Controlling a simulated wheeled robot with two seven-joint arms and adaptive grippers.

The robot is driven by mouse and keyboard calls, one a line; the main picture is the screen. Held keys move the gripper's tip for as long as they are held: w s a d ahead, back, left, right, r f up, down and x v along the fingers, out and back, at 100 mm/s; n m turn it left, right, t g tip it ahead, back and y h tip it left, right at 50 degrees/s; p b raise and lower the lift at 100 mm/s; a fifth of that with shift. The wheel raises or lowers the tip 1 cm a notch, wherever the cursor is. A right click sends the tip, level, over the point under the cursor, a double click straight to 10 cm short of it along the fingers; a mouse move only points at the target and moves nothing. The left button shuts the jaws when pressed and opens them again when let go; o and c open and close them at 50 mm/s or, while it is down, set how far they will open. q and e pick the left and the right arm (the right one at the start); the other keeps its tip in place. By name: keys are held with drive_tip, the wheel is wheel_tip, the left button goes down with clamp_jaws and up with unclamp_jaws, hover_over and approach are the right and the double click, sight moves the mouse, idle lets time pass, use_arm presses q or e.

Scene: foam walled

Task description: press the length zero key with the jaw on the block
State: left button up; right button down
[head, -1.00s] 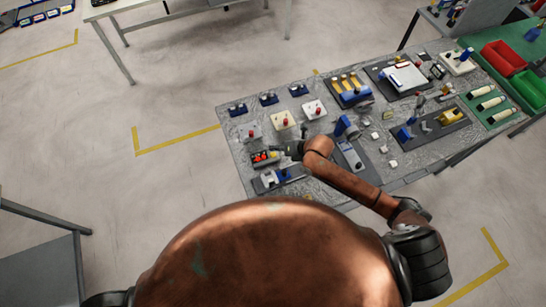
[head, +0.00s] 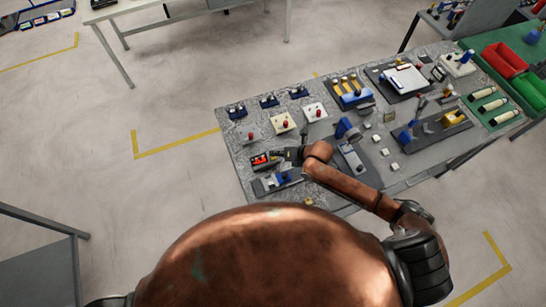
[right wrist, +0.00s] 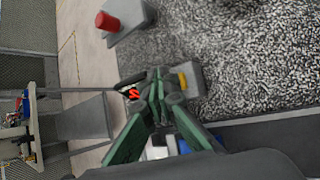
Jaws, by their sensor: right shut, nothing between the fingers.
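A dark readout box (head: 262,160) with a lit red display stands at the near left of the bench. In the right wrist view its red digits (right wrist: 133,94) show left of the fingertips, and a yellow key (right wrist: 182,80) shows just right of them. I cannot read a label on the key. My right gripper (right wrist: 157,88) is shut and empty, its tips over the box; contact cannot be told. It also shows in the head view (head: 284,156). A measuring fixture with a blue part (head: 283,177) lies just in front. Its jaw and block are too small to make out. My left gripper is out of view.
Pale boxes with red buttons (head: 282,122) stand behind the readout. A dark plate with a blue-topped device (head: 346,128) lies to the right under my right arm. Small pale blocks (head: 393,165) lie further right.

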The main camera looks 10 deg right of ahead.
sight(275, 158)
idle(0.7)
drive_tip(key=shift+f+b, duration=0.35)
drive_tip(key=shift+f, duration=0.1)
drive_tip(key=shift+f+b, duration=0.3)
drive_tip(key=shift+f, duration=0.15)
idle(0.5)
drive_tip(key=shift+r, duration=0.15)
drive_tip(key=shift+r+p, duration=0.7)
drive_tip(key=shift+r, duration=0.1)
wheel_tip(275, 158, up, 5)
drive_tip(key=p, duration=0.4)
idle(0.5)
